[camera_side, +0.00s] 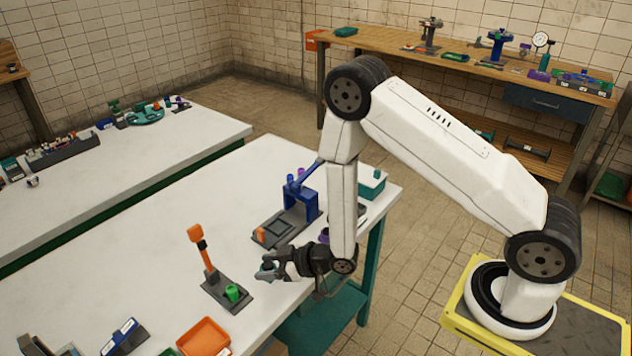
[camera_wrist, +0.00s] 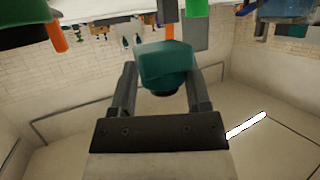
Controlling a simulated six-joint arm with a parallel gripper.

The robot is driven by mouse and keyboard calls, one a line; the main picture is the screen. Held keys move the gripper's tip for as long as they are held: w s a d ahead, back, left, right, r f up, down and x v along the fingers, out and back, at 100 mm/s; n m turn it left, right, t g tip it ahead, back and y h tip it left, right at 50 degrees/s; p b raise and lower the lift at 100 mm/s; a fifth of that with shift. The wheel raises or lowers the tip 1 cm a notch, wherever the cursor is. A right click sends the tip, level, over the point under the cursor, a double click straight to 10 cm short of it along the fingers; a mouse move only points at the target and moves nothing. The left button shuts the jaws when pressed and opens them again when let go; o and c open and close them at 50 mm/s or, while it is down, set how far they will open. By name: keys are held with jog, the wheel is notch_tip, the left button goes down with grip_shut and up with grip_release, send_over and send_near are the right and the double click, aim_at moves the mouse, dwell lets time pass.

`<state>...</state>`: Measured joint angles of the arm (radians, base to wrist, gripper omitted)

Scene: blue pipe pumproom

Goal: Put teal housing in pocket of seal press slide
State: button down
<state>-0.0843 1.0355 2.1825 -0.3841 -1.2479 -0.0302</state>
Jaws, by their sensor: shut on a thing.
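The teal housing (camera_wrist: 167,65) is between the fingers of my gripper (camera_wrist: 163,80) in the wrist view; the fingers are shut on it from both sides. In the side view my gripper (camera_side: 270,268) is held low near the white table's front edge, with only a little of the housing showing. A blue press (camera_side: 302,203) with a lever stands behind the gripper. Its dark grey slide (camera_side: 276,231), with a square recess that looks empty and an orange part at its left end, is behind and apart from my gripper. The housing's underside is hard to see.
A grey fixture with an orange lever (camera_side: 202,247) and a green cylinder (camera_side: 232,293) stands left of my gripper. An orange tray (camera_side: 204,338) lies at the front. A teal box (camera_side: 372,186) stands right of the press. The white table (camera_side: 130,270) is clear to the left.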

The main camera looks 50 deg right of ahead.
aim_at(272, 289)
jog(key=shift+f, duration=0.7)
jog(key=shift+f, duration=1.9)
jog(key=shift+f, duration=0.15)
jog(key=shift+c, duration=0.2)
grip_release()
jog(key=v, duration=0.7)
jog(key=shift+s, duration=0.3)
